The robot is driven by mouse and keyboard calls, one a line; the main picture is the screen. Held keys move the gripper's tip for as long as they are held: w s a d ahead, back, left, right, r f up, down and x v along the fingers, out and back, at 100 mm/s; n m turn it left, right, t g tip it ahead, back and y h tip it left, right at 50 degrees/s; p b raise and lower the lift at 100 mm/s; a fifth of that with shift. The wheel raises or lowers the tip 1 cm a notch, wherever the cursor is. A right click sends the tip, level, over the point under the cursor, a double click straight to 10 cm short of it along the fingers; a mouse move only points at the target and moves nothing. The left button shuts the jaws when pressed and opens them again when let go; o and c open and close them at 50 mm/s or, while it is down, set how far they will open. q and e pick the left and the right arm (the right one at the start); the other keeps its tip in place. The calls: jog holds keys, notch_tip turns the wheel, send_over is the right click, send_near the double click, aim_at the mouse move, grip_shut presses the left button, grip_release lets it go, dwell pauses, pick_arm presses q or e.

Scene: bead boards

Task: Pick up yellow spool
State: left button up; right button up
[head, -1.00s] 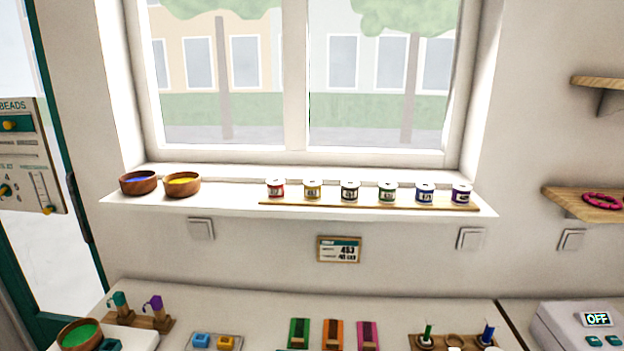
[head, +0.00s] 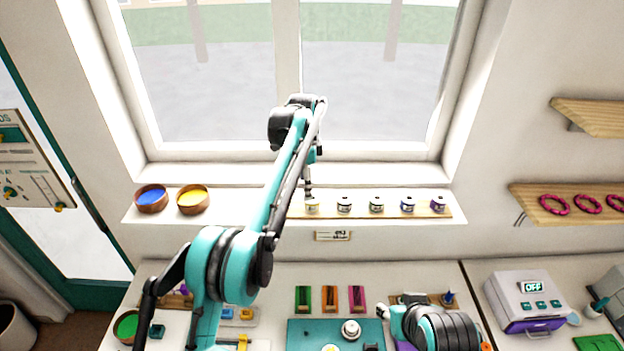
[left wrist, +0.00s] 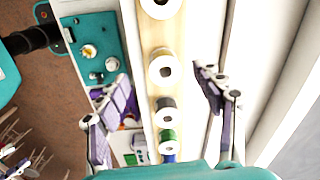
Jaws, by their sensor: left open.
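The yellow spool (head: 312,207) stands upright on the window sill, in a row on a thin wooden strip. My left gripper (head: 309,188) is just above it in the head view, its fingers small and partly hidden by the arm. In the left wrist view my left gripper (left wrist: 161,78) is open, with purple-padded fingers on either side of the row. The yellow spool (left wrist: 162,69) shows between the fingertips, with no contact visible.
The neighbouring black spool (head: 344,204) is close on the right, followed by green (head: 376,204), blue (head: 408,204) and purple (head: 438,204) spools. The red spool's place is behind my arm. Two bowls, blue-filled (head: 151,199) and yellow-filled (head: 193,199), stand left. The window is close behind.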

aim_at(312, 203)
pick_arm(q)
jog(key=shift+w+d+r+m+p, duration=0.2)
jog(key=shift+d+m+p, duration=0.1)
jog(key=shift+d+p, duration=0.2)
jog(key=shift+w+d+r+m+p, duration=0.2)
jog(key=shift+d+m+p, duration=0.1)
jog(key=shift+d+p, duration=0.15)
jog(key=shift+d+f+g, duration=0.1)
jog(key=shift+f+g, duration=0.1)
jog(key=shift+g, duration=0.1)
notch_tip(312, 203, down, 3)
jog(key=shift+w+r, duration=0.1)
jog(key=shift+r, duration=0.05)
notch_tip(312, 203, down, 4)
jog(key=shift+f+p, duration=0.1)
jog(key=shift+p, duration=0.6)
jog(key=shift+f, duration=0.55)
jog(key=c, duration=1.3)
pick_arm(e)
notch_tip(312, 203, up, 5)
jog(key=shift+s, duration=0.15)
